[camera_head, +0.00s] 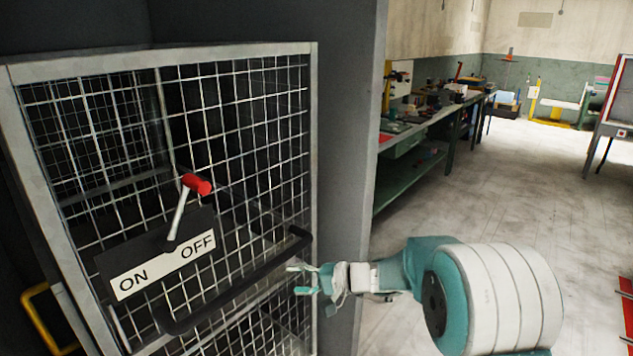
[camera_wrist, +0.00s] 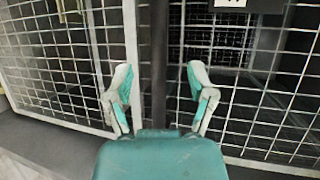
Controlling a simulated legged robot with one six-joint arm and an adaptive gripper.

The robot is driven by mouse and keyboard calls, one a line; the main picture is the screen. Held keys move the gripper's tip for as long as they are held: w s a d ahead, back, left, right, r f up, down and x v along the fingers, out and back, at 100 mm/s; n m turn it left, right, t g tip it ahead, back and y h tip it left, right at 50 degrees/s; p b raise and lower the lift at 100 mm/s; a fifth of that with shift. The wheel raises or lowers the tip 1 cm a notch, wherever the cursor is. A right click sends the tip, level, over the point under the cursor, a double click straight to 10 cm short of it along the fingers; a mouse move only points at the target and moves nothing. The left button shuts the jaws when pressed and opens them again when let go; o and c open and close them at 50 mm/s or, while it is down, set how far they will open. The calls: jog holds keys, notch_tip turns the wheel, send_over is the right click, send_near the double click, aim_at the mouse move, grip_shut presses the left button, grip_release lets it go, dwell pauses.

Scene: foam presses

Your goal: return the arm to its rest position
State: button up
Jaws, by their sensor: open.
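My gripper (camera_head: 298,279) is at the end of my teal and white arm, which reaches left toward the wire-mesh cage. The gripper is open and empty, close to the right end of the black handle bar (camera_head: 240,285) on the cage front. In the wrist view, the two fingers of my gripper (camera_wrist: 160,88) are spread apart. A dark upright bar (camera_wrist: 158,45) shows between them; whether it touches the fingers I cannot tell.
The mesh cage (camera_head: 315,120) fills the left. A red-tipped lever (camera_head: 197,184) leans right above an ON/OFF plate (camera_head: 165,262). A green workbench (camera_head: 405,150) stands at the back. The floor (camera_head: 490,190) behind my arm is clear.

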jog(key=s+d+r+n+h, duration=0.1)
jog(key=s+d+h, duration=0.4)
jog(key=s, duration=0.5)
jog(key=s+d+r+n+t+h, duration=0.1)
jog(key=s+d+r+h, duration=0.3)
jog(key=s+d, duration=0.5)
jog(key=s+d+r+n+t+h, duration=0.1)
jog(key=s+d+h, duration=0.4)
jog(key=s, duration=0.5)
jog(key=shift+s+d+r+h, duration=0.4)
jog(key=shift+d+r, duration=0.25)
jog(key=shift+d, duration=0.3)
